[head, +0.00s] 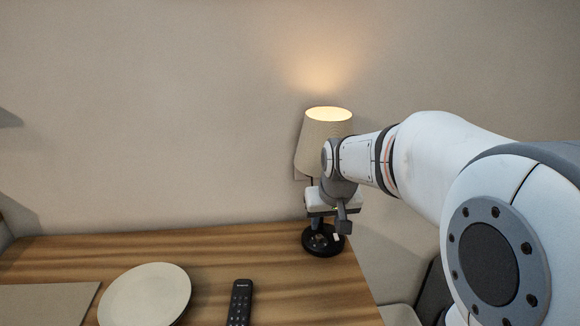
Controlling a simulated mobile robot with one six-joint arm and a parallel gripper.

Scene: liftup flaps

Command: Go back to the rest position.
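My gripper (341,222) is at the end of my white arm, which reaches in from the right. It hangs in front of the lamp (314,140) near the back right corner of the table. The fingers point downward and are small and partly hidden, so I cannot tell whether they are open or shut. The lamp is lit and stands upright; my arm and gripper hide most of its stem. I cannot tell whether my gripper touches the lamp.
The wooden table (225,262) holds a pale round plate (147,294), a black remote (240,300) and a flat beige panel (45,303) at the left. Behind it is a plain wall (150,120). A dark and light chair-like shape (428,290) stands at the lower right.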

